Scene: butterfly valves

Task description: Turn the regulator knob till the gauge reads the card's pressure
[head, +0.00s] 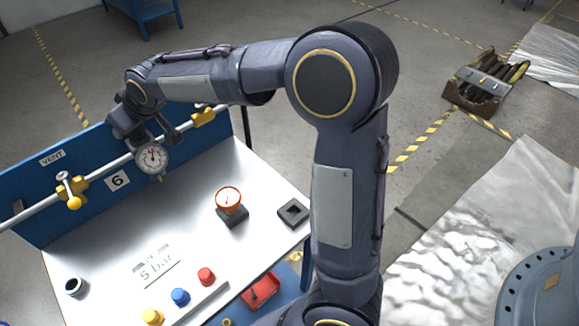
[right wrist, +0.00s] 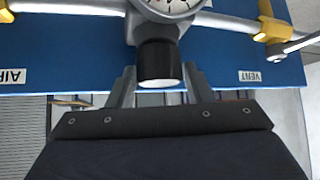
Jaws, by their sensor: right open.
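The regulator's white dial gauge (head: 152,157) hangs on the pipe along the blue panel. Its needle appears to point roughly upward, but the numbers are too small to read. The right wrist view shows the gauge's edge (right wrist: 170,8) and the black regulator knob (right wrist: 160,55), with a pale end face. My right gripper (right wrist: 160,80) is open, one finger on each side of the knob's end, with small gaps. In the head view the knob is hidden by my right gripper (head: 132,125). The card (head: 157,268) on the table reads "5 bar". My left gripper is out of view.
Yellow valves (head: 72,190) sit on the pipe, beside a VENT label and a "6" plate (head: 117,180). An orange gauge on a dark block (head: 232,215), a square dark block (head: 293,212), coloured knobs (head: 180,297) and a small cup (head: 75,287) stand on the table.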

